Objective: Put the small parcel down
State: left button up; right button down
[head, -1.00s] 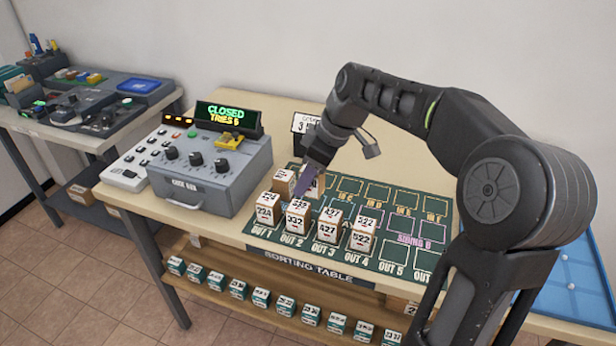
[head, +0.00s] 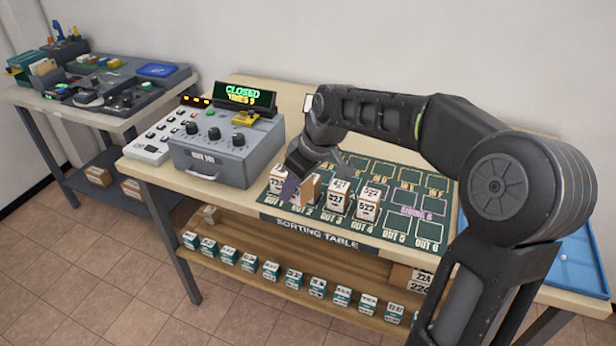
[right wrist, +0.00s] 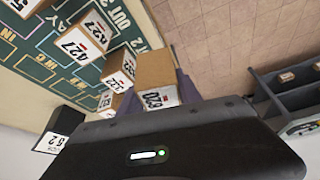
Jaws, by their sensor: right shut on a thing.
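My right gripper (head: 297,188) has purple fingers and is shut on a small brown parcel (head: 309,190) with a white label. It holds the parcel at the front of the sorting mat, by the OUT 1 and OUT 2 labels. In the right wrist view the held parcel (right wrist: 155,70) sits between the fingers, its numbered label facing the wrist. I cannot tell whether its underside touches anything. Parcel 427 (head: 338,195) and parcel 522 (head: 368,204) stand to the right on the green mat (head: 400,228). My left gripper is out of view.
A grey control box (head: 228,155) with knobs and a screen reading CLOSED stands left of the mat. The shelf below (head: 258,262) holds a row of small boxes. OUT 5 and OUT 6 (head: 430,228) look empty. A blue tray (head: 565,262) is at the right.

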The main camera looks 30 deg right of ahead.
jog(key=w+a+f+m, duration=0.2)
jog(key=a, duration=0.4)
jog(key=w+a+f+m+h, duration=0.1)
jog(key=w+a+f+m, duration=0.1)
jog(key=a, duration=0.4)
jog(key=shift+w+a+f+h, duration=0.3)
jog(key=shift+w+f, duration=0.1)
jog(key=shift+w, duration=0.05)
